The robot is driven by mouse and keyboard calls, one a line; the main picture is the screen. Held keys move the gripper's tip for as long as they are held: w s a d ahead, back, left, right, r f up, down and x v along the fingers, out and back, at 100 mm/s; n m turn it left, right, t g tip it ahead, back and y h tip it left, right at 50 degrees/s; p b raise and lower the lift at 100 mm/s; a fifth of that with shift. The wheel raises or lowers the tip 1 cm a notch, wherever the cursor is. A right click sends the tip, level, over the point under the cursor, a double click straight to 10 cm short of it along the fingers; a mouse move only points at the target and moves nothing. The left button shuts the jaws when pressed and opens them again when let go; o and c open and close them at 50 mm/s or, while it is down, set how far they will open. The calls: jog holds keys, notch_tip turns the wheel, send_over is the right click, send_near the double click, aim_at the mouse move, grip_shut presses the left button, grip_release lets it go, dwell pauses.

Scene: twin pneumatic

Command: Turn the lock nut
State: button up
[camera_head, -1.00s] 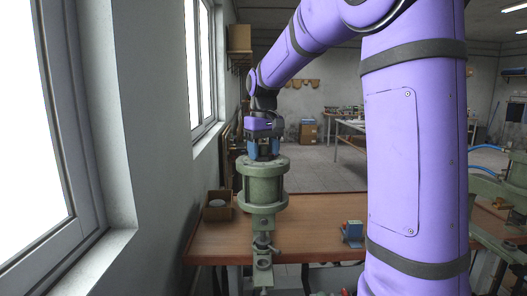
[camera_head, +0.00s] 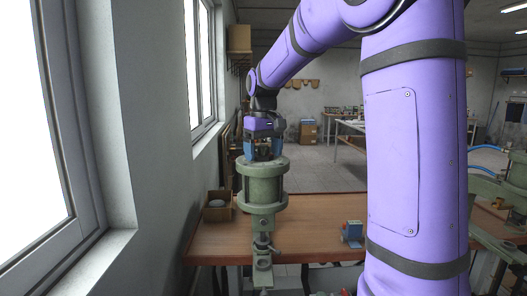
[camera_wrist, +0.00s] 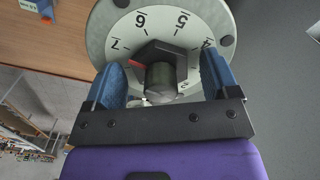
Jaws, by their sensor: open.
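The lock nut (camera_wrist: 152,51) is a dark hexagonal nut around a grey round stud (camera_wrist: 160,82), with a red mark on its left side near the 7. It sits on a pale dial plate (camera_wrist: 112,38) with numbers around its rim, on top of the green pneumatic cylinder (camera_head: 263,184). My gripper (camera_wrist: 163,66) is open, pointing down over the cylinder top. Its two blue fingers stand on either side of the nut and stud, with visible gaps to the nut. In the head view my gripper (camera_head: 264,151) hides most of the nut.
The cylinder stands at a brown workbench (camera_head: 320,211). An open box (camera_head: 218,207) is on the bench left of it, and a small blue device (camera_head: 351,231) to the right. The window wall is close on the left. A second green machine (camera_head: 500,196) is at far right.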

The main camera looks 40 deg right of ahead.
aim_at(264, 146)
notch_tip(264, 146, up, 11)
jog(key=shift+f, duration=0.1)
dwell(0.5)
jog(key=shift+s, duration=0.1)
dwell(0.3)
jog(key=s+a+f+t, duration=0.1)
jog(key=s+a+f, duration=0.3)
jog(key=s, duration=0.4)
jog(key=s+a+f+t, duration=0.2)
jog(key=s+a+f, duration=0.2)
jog(key=s, duration=0.5)
jog(key=s+a+f+t, duration=0.2)
jog(key=s+a+f, duration=0.3)
jog(key=s, duration=0.3)
jog(key=shift+s+n, duration=0.3)
jog(key=shift+s, duration=0.05)
